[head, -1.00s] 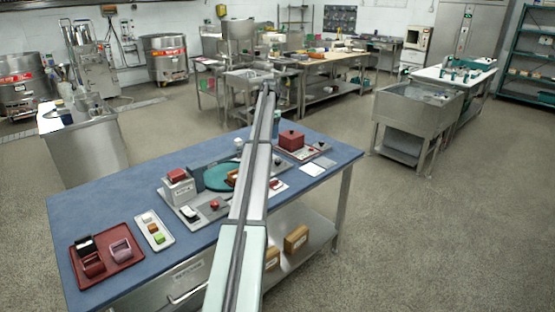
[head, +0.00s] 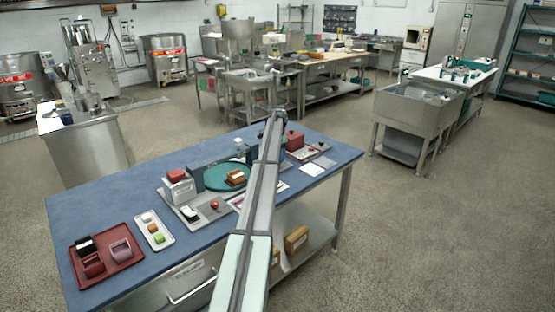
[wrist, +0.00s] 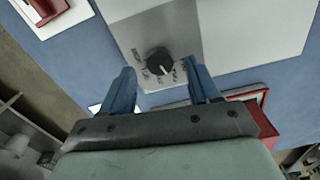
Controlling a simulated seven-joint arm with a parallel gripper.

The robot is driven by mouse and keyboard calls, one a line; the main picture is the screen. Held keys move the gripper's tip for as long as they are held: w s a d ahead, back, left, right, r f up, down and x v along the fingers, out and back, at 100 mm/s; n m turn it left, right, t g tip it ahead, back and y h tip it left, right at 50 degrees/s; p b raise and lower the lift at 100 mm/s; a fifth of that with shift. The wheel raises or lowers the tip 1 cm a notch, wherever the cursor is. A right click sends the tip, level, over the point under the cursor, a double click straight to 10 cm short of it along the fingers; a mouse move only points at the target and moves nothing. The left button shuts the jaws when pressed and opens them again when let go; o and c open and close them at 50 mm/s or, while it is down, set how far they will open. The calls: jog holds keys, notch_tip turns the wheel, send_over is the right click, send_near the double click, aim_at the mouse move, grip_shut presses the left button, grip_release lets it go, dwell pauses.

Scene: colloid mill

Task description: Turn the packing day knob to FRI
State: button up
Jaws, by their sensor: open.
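The packing day knob (wrist: 159,61) is a round black dial with a white pointer mark, on a grey plate (wrist: 155,30) in the wrist view. The pointer slants toward the lower right of the picture. Small dark labels ring the knob's near side, too small to read surely. My gripper (wrist: 159,68) is open, with one blue finger on the left and one on the right of the knob. I see a gap on both sides; contact does not show. In the head view my arm hides the knob and the gripper.
The blue bench (head: 110,207) carries a teal disc (head: 215,178), a red tray (head: 112,268) and a small white tray (head: 153,231). A red-edged item (wrist: 262,112) lies close to the right finger. Another red item (wrist: 42,12) is at upper left.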

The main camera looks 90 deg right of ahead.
jog(key=shift+f, duration=1.15)
jog(key=c, duration=1)
